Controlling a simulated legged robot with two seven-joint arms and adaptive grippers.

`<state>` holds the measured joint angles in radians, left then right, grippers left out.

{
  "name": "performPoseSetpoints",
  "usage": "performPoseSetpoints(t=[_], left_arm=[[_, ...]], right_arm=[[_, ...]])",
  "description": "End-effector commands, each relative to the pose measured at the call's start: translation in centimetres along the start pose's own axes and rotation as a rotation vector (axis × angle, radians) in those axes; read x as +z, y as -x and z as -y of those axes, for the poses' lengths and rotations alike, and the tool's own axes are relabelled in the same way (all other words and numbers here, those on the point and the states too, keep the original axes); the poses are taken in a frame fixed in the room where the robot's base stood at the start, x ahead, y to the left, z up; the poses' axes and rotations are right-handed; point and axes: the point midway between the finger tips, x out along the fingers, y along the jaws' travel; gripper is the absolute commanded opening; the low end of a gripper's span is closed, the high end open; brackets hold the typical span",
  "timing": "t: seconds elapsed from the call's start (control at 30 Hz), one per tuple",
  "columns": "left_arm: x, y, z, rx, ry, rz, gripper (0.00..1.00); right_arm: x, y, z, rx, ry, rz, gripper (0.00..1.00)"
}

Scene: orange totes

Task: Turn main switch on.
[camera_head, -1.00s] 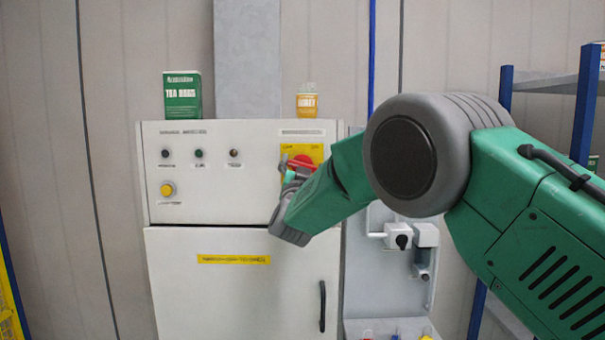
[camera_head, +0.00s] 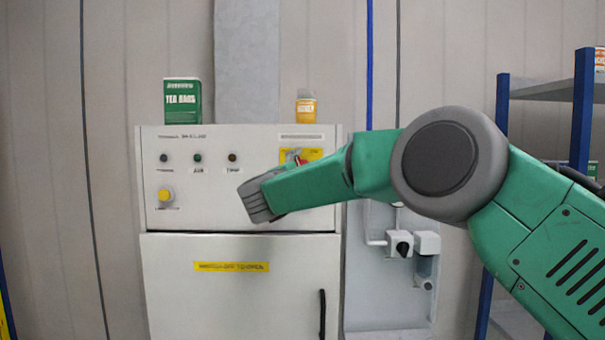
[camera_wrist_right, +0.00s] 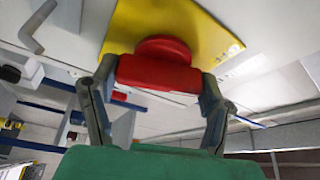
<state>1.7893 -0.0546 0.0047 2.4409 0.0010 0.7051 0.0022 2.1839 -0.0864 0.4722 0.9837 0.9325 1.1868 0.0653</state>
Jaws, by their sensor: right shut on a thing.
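The main switch is a red rotary handle on a yellow plate (camera_head: 313,154) at the upper right of the white cabinet's front panel. In the head view only a bit of the red handle (camera_head: 298,160) shows; my right arm covers the rest. In the right wrist view the red handle (camera_wrist_right: 158,72) stands out from the yellow plate (camera_wrist_right: 185,22). My right gripper (camera_wrist_right: 157,78) has one finger at each end of the handle and is shut on it. My left gripper is not in view.
The white cabinet (camera_head: 240,297) also carries several small indicators and a yellow knob (camera_head: 166,195). A green tea box (camera_head: 182,101) and a small orange-labelled container (camera_head: 306,106) stand on top. A grey wall panel with fittings (camera_head: 400,243) is to the right, and a blue-posted shelf (camera_head: 583,110) beyond.

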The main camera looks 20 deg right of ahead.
Motion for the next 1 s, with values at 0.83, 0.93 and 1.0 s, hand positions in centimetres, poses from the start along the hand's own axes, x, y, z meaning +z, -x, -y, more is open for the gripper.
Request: performPoseSetpoints(t=[0.83,0.93,1.0], left_arm=[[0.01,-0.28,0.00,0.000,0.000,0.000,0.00],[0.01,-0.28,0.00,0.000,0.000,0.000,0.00],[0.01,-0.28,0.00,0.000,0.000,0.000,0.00]], right_arm=[[-0.11,-0.06,0.26,0.138,-0.351,0.003,0.40],[-0.12,-0.05,0.27,0.139,-0.353,0.003,0.40],[-0.13,-0.03,0.28,0.138,-0.353,0.003,0.40]])
